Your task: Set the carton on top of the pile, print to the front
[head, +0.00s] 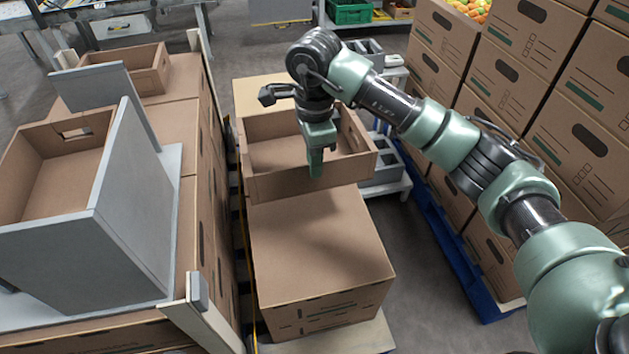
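An open, empty brown carton (275,187) is in the middle of the head view, at the far edge of a closed carton (320,240). I cannot tell whether it rests on something or hangs. Its near wall shows no print; a hand hole is in its right wall. The closed carton has dark print low on its near face. My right gripper (317,165) points down at the open carton's near wall, with a finger overlapping the wall's top edge. Whether it is shut on the wall is not clear. My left gripper is not in view.
A tall stack of printed cartons (520,85) stands on a blue pallet (470,285) at the right. At the left, a grey stand (130,215) and an open carton (55,155) top more cartons. Grey floor (425,290) is clear between the middle cartons and the right stack.

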